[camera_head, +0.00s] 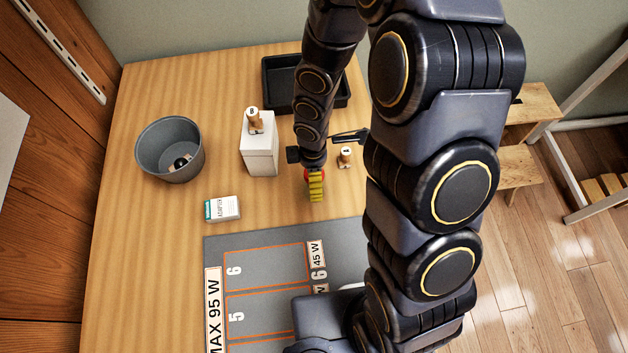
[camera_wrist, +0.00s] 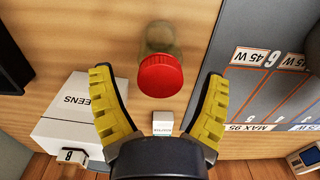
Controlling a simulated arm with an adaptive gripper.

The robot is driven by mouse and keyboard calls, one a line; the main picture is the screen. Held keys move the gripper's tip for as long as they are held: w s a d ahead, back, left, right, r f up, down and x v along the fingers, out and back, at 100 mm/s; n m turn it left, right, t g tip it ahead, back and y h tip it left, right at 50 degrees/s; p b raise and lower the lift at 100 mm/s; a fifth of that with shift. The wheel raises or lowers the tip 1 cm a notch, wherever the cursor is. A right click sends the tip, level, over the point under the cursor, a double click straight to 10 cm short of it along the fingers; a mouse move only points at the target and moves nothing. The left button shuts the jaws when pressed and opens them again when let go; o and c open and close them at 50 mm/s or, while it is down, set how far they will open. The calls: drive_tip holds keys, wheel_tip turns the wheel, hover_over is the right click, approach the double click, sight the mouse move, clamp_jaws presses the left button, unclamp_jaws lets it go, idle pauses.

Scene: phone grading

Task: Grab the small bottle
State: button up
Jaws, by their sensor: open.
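The small bottle (camera_wrist: 160,74) has a red cap and a clear, yellowish body. In the wrist view it is at the upper middle, cap towards me, between the yellow fingers. My gripper (camera_wrist: 159,80) is open, with a gap between each finger and the cap. There only a bit of red shows around the yellow finger; the rest of the bottle is hidden.
A white box (camera_head: 259,158) with a wooden piece on top stands left of my gripper. Another wooden piece (camera_head: 345,160) stands close on the right. A black tray (camera_head: 343,92), a grey bin (camera_head: 149,142), a small adapter box (camera_head: 222,209) and the grey mat (camera_head: 215,250) lie around.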

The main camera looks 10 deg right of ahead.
drive_tip(key=shift+f, duration=0.15)
drive_tip(key=c, duration=1.2)
drive_tip(key=shift+c, duration=0.2)
